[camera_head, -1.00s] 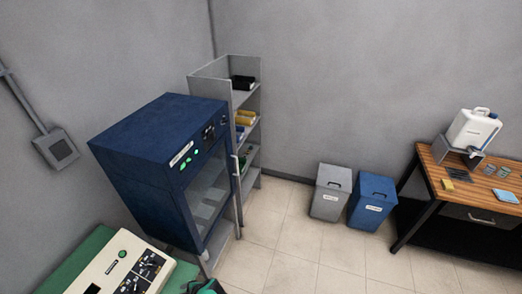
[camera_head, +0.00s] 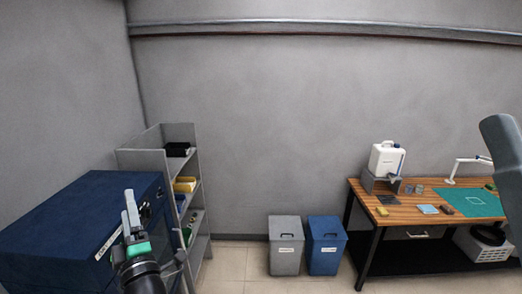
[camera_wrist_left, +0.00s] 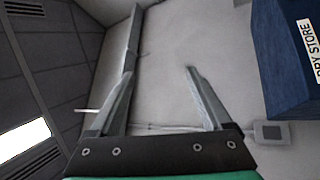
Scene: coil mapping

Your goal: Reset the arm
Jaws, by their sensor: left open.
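My left gripper (camera_head: 129,208) is raised at the lower left of the head view, in front of the dark blue cabinet (camera_head: 60,215). In the left wrist view the left gripper (camera_wrist_left: 162,74) has its two grey fingers spread apart with nothing between them. The blue cabinet also shows there at the right edge (camera_wrist_left: 282,75), with a label reading "DRY STORE" partly cut off. A grey arm link of mine (camera_head: 505,160) shows at the right edge of the head view. My right gripper is out of view.
A grey shelf (camera_head: 145,160) stands beyond the cabinet. A grey bin (camera_head: 285,258) and a blue bin (camera_head: 326,258) stand by the back wall. A wooden workbench (camera_head: 400,212) at right holds a white container (camera_head: 386,160) and a green mat (camera_head: 468,203). Floor left of the bins is clear.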

